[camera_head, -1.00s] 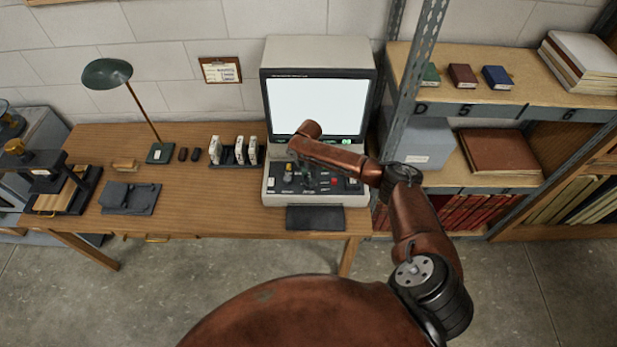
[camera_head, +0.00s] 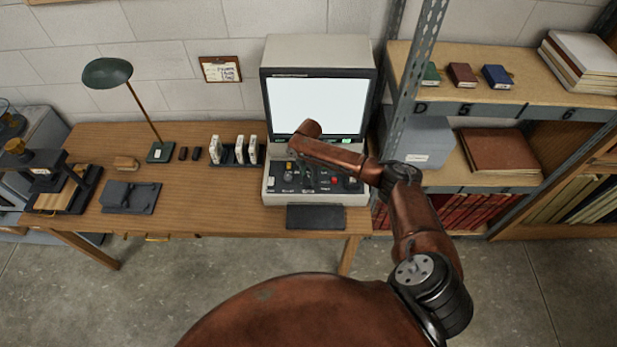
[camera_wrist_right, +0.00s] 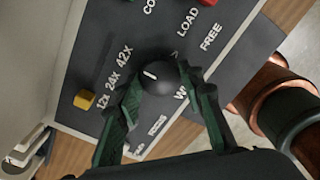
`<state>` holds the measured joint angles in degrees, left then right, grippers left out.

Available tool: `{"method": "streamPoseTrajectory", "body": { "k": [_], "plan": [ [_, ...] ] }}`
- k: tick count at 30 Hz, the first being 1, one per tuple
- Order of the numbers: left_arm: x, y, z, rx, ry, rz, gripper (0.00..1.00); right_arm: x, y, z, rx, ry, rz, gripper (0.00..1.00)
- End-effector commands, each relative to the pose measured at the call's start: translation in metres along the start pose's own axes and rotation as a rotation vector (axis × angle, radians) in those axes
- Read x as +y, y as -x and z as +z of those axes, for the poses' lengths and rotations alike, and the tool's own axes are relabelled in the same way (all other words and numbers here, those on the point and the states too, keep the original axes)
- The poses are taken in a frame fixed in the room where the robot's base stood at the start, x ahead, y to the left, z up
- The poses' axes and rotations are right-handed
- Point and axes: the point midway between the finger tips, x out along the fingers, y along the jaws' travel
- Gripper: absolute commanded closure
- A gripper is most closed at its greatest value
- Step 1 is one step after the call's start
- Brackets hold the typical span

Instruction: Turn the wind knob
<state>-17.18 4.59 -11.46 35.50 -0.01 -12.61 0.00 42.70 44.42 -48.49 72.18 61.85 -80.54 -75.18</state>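The wind knob (camera_wrist_right: 158,76) is a round black knob with a white pointer line, on the dark control panel (camera_head: 322,187) of the reader with the bright screen. In the right wrist view a label starting with "W" is partly visible beside it. My right gripper (camera_wrist_right: 160,82) has its two green fingers on opposite sides of the knob, and the tips appear to touch it. In the head view my right forearm crosses in front of the panel and hides most of the gripper and the knob. My left gripper is not in view.
A yellow knob (camera_wrist_right: 84,99) and a red button (camera_head: 334,180) sit near the wind knob. The lit screen (camera_head: 317,106) rises behind. White boxes (camera_head: 240,150) in a rack stand left of the reader. A metal shelf post (camera_head: 410,90) is close to my right arm.

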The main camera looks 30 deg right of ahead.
Motion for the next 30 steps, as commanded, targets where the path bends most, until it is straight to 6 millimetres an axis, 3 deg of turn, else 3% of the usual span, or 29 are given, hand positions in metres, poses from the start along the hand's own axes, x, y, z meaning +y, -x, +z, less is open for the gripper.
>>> {"method": "streamPoseTrajectory", "body": {
  "k": [6, 17, 30],
  "plan": [
    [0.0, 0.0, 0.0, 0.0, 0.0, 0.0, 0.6, 0.0, 0.0, 0.0, 0.0, 0.0, 0.0, 0.48],
    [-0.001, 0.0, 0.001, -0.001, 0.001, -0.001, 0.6, 0.0, 0.006, 0.001, -0.001, 0.0, 0.0, 0.48],
    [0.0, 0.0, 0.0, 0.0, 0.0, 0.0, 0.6, 0.001, 0.088, 0.0, -0.001, 0.0, 0.002, 0.48]
  ]
}}
